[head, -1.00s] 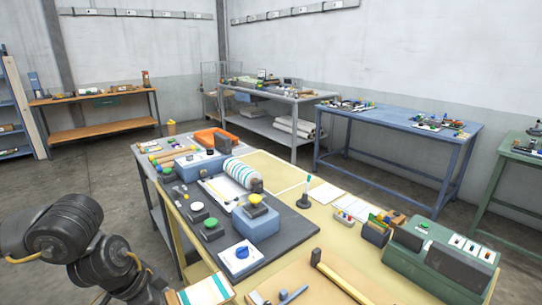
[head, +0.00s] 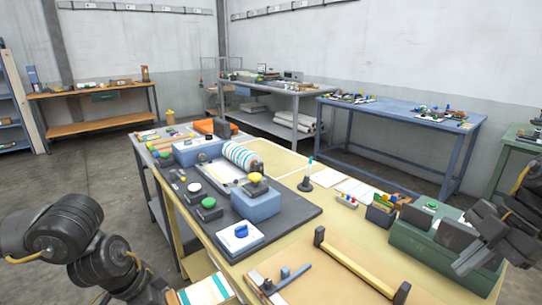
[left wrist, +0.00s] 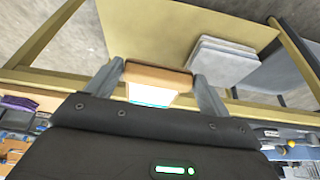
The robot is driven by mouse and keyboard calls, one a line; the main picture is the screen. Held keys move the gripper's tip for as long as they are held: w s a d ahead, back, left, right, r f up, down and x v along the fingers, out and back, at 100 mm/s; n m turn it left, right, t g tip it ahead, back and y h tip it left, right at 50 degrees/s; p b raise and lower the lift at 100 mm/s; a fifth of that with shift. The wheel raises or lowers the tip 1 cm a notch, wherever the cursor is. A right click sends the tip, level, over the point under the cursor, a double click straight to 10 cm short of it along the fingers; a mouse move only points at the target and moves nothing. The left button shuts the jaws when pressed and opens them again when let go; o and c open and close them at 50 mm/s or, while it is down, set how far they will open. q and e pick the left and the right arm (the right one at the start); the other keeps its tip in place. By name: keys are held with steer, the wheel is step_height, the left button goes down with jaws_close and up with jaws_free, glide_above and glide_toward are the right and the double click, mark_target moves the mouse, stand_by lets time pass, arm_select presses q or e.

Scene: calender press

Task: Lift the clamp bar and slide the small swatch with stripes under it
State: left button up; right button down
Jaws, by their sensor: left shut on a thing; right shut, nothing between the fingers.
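The clamp bar (head: 360,266) is yellow with dark end blocks. It lies low across the tan board at the front of the table in the head view. The striped swatch (head: 207,291), white and teal with a brown edge, shows at the bottom of the head view. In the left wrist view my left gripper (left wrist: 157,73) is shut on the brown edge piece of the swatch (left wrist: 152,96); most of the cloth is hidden. My right gripper (head: 467,262) is shut and empty, in front of the green machine and right of the bar.
A green machine (head: 420,245) stands at the right, partly behind my right arm. A dark block with coloured pieces (head: 382,210) is beside it. A roller press with a striped roll (head: 240,156) and a blue button box (head: 255,204) stand behind. A blue T-handled tool (head: 287,280) lies left of the bar.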

steer(key=shift+g+h, duration=0.4)
steer(key=shift+g, duration=0.3)
steer(key=shift+s+a+f+b, duration=0.2)
steer(key=shift+s+f+b, duration=0.25)
steer(key=shift+f+b, duration=0.6)
steer(key=shift+s+a+f+b, duration=0.25)
steer(key=shift+s+f+b, duration=0.35)
steer(key=shift+f, duration=0.75)
steer(key=shift+s+a+f+b, duration=0.2)
steer(key=shift+s+f+b, duration=0.15)
steer(key=shift+f+b, duration=0.75)
steer(key=shift+f, duration=0.25)
steer(key=shift+f+b, duration=1.25)
steer(key=shift+f, duration=0.35)
steer(key=shift+s, duration=0.15)
